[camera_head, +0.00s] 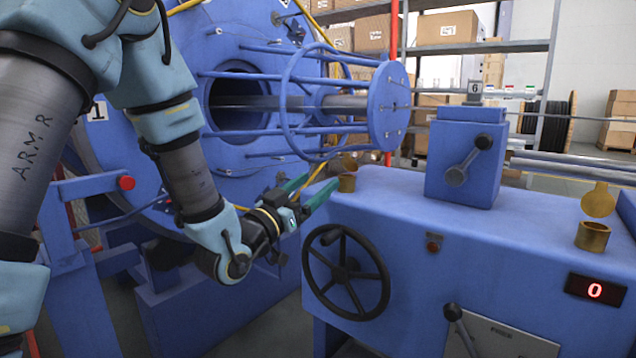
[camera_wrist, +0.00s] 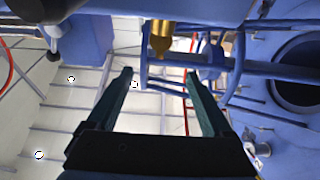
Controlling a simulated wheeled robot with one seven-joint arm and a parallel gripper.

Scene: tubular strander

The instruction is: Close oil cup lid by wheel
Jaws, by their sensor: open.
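The brass oil cup by the wheel (camera_head: 347,183) stands on the left end of the blue machine top, above the black handwheel (camera_head: 346,272). Its lid (camera_head: 350,163) appears raised, partly hidden near the cup. My gripper (camera_head: 322,181) is open and empty, just left of this cup, with its green fingers pointing toward it. In the wrist view, the cup (camera_wrist: 161,27) appears upside down at top centre, ahead of and between the fingertips of my gripper (camera_wrist: 160,74). The lid (camera_wrist: 160,46) shows at the cup's lower end in that picture. I see no contact.
A second brass oil cup (camera_head: 592,237) with a raised lid (camera_head: 598,200) stands at the right. A blue lever box (camera_head: 466,160) stands between the cups. The strander's blue cage (camera_head: 388,105) lies behind my gripper. The machine top between the near cup and box is clear.

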